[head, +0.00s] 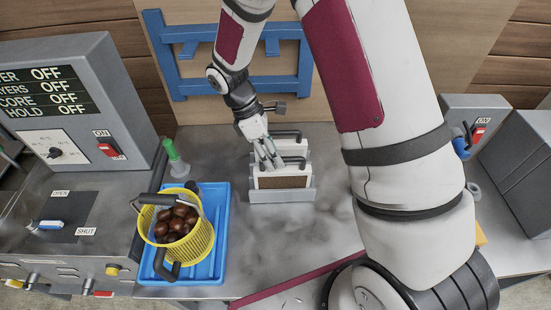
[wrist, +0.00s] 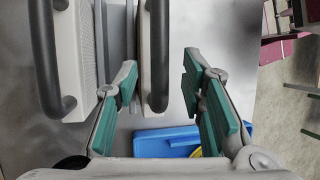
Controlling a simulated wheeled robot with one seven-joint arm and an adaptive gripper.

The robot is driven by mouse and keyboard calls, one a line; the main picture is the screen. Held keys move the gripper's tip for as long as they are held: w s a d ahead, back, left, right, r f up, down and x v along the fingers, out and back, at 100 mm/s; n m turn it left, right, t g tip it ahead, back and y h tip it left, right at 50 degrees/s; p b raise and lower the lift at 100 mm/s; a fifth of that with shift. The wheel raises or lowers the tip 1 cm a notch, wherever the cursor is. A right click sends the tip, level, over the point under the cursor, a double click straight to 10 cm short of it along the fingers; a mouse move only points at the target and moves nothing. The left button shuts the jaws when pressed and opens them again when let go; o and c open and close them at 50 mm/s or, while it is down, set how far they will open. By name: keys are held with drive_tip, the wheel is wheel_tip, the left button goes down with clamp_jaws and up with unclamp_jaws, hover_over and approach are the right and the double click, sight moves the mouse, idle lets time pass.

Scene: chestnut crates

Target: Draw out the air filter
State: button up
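Two white-framed air filters with black bar handles stand side by side in a low grey slotted holder (head: 283,196) on the metal bench. The front air filter (head: 284,182) shows a brown face in the head view; the rear air filter (head: 296,145) is partly hidden behind it. In the wrist view the rear filter (wrist: 88,45) is at left and the front filter's handle (wrist: 157,55) is in the middle. My gripper (wrist: 163,95) is open, its green-padded fingers on either side of the front handle with gaps showing. I cannot tell its exact height there.
A yellow basket (head: 205,238) of chestnuts stands in a blue tray (head: 218,195) left of the holder. A green-topped bottle (head: 175,158) and a grey control box (head: 110,90) are further left. A blue rack (head: 188,85) stands behind.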

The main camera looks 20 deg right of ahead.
drive_tip(key=v, duration=1)
drive_tip(key=s+d+r+m+t+y, duration=0.1)
drive_tip(key=s+d+r+m+t, duration=0.15)
drive_tip(key=s+r+m, duration=0.5)
drive_tip(key=s+d+r+m+t+y, duration=0.1)
drive_tip(key=s+d+r+m+t, duration=0.3)
drive_tip(key=r, duration=0.7)
drive_tip(key=s+r+m+t+y, duration=0.1)
drive_tip(key=s+r+m+t, duration=0.1)
drive_tip(key=s, duration=0.7)
drive_tip(key=shift+s+a+m+y, duration=0.3)
drive_tip(key=shift+a+m, duration=0.2)
drive_tip(key=shift+m, duration=0.15)
